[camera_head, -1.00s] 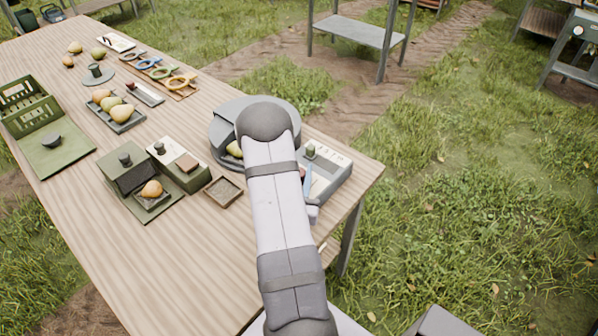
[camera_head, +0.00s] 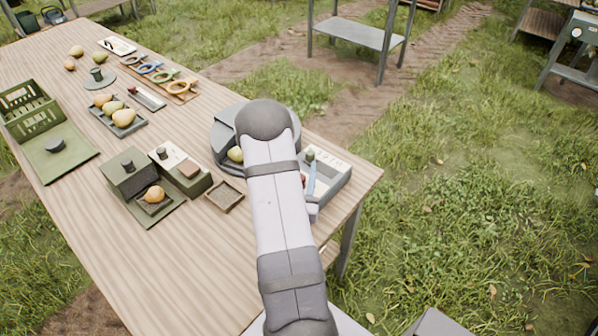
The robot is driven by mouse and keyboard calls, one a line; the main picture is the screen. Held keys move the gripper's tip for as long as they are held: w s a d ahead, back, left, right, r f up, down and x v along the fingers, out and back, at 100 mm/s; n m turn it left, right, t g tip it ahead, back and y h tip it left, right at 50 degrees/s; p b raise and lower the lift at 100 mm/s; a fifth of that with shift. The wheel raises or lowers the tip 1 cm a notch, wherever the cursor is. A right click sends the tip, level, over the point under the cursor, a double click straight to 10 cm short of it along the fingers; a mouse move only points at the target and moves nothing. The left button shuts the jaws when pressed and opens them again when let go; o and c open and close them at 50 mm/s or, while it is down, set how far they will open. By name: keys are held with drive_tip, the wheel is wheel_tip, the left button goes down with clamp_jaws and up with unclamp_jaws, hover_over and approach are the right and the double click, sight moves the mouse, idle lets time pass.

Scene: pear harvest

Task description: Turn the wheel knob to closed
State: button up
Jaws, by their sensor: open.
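A grey round wheel-like unit (camera_head: 224,130) stands near the table's right edge, with a green pear (camera_head: 235,154) in it. My arm covers much of the unit. To its right is a grey box with a pale top (camera_head: 335,165), which carries a small dark green knob (camera_head: 309,155). I cannot tell for sure whether this is the wheel knob, or read its setting. A blue strip (camera_head: 311,180) lies along the box, partly beside my arm. My gripper is hidden behind my own arm, so its fingers and any contact do not show.
Left of my arm are a green box with a dark knob (camera_head: 127,165), a pear (camera_head: 155,194) before it, and a small empty tray (camera_head: 225,195). Farther back are a pear tray (camera_head: 136,131), coloured ring-handled tools (camera_head: 165,76) and a green crate (camera_head: 38,118). The near table is clear.

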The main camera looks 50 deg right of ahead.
wheel_tip(320, 180, up, 7)
drive_tip(key=p, duration=0.6)
drive_tip(key=shift+r, duration=0.15)
